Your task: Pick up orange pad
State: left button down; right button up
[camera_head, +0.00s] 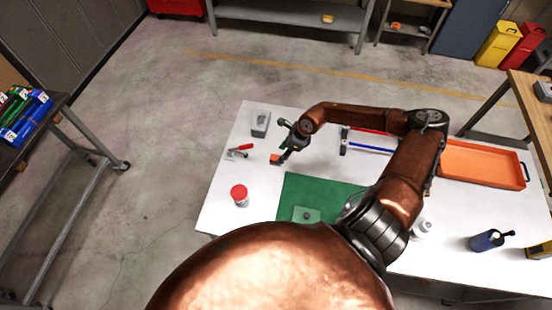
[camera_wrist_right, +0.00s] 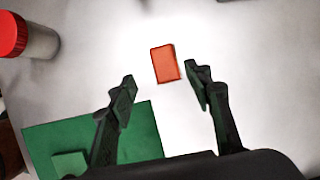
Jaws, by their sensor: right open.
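The orange pad (camera_wrist_right: 165,63) is a small orange block lying on the white table. In the right wrist view it lies just ahead of and between the two fingertips of my right gripper (camera_wrist_right: 160,80). The fingers are spread and do not visibly touch it. In the head view the orange pad (camera_head: 275,159) shows beside the right gripper (camera_head: 283,158), partly hidden by it. My left gripper does not show in either view.
A green mat (camera_head: 310,190) lies nearby. A red-capped jar (camera_head: 239,195), red-handled pliers (camera_head: 241,150) and a grey block (camera_head: 261,124) stand around the gripper. An orange tray (camera_head: 482,165) is at the right of the white table (camera_head: 222,195).

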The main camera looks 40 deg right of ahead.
aim_at(277, 158)
jog(key=x, duration=0.2)
jog(key=p+x, duration=0.1)
jog(key=x, duration=0.1)
jog(key=shift+w+d+r, duration=0.1)
jog(key=shift+w+d, duration=0.15)
jog(key=shift+w, duration=0.1)
jog(key=shift+f, duration=0.55)
jog(key=shift+c, duration=1.2)
jog(key=c, duration=0.5)
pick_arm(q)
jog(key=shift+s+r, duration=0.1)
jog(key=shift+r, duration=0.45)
pick_arm(e)
jog(key=c, duration=0.5)
